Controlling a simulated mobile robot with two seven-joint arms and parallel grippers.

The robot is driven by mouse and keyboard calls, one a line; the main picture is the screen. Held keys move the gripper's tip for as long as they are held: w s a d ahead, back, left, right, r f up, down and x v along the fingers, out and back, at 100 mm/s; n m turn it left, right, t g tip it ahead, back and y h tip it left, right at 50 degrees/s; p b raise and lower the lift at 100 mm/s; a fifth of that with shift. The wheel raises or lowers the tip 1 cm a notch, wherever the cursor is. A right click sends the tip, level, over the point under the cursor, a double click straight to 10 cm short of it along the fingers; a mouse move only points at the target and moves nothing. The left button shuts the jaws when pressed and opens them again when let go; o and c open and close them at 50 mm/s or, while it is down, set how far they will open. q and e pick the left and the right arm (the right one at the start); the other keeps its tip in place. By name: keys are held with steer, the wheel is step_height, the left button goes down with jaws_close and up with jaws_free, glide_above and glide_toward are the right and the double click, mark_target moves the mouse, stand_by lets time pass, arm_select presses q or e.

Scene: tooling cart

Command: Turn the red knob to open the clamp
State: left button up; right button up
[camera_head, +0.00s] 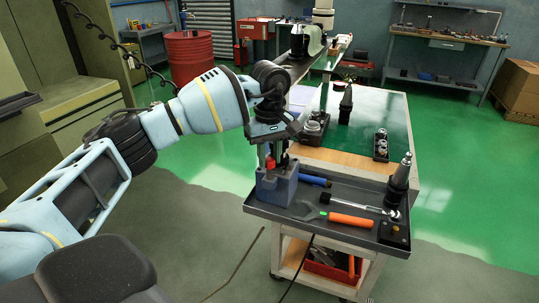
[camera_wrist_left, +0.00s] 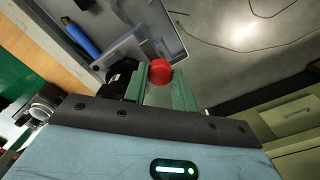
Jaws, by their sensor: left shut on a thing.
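The clamp (camera_head: 277,188) is a blue-grey block at the left end of the cart's dark tray. Its red knob (camera_head: 270,162) shows at its top, just under my left gripper (camera_head: 271,154). My left gripper points down from above, its fingers on either side of the knob. In the left wrist view, the round red knob (camera_wrist_left: 160,72) sits between the tips of the green fingers, and the gripper (camera_wrist_left: 162,83) is shut on it. A black cylindrical part (camera_wrist_left: 121,78) lies beside the left finger. My right gripper is in neither view.
The dark tray (camera_head: 340,221) also holds a blue-handled tool (camera_head: 315,181), an orange-handled tool (camera_head: 350,220), a ratchet (camera_head: 365,207) and a black tool holder (camera_head: 400,180). A green-topped table (camera_head: 375,105) stands behind.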

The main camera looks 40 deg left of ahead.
mark_target(270, 159)
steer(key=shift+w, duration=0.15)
arm_select(q)
steer(key=o, duration=1)
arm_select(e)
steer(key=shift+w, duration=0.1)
arm_select(q)
step_height(270, 159, up, 7)
steer(key=shift+r, duration=0.4)
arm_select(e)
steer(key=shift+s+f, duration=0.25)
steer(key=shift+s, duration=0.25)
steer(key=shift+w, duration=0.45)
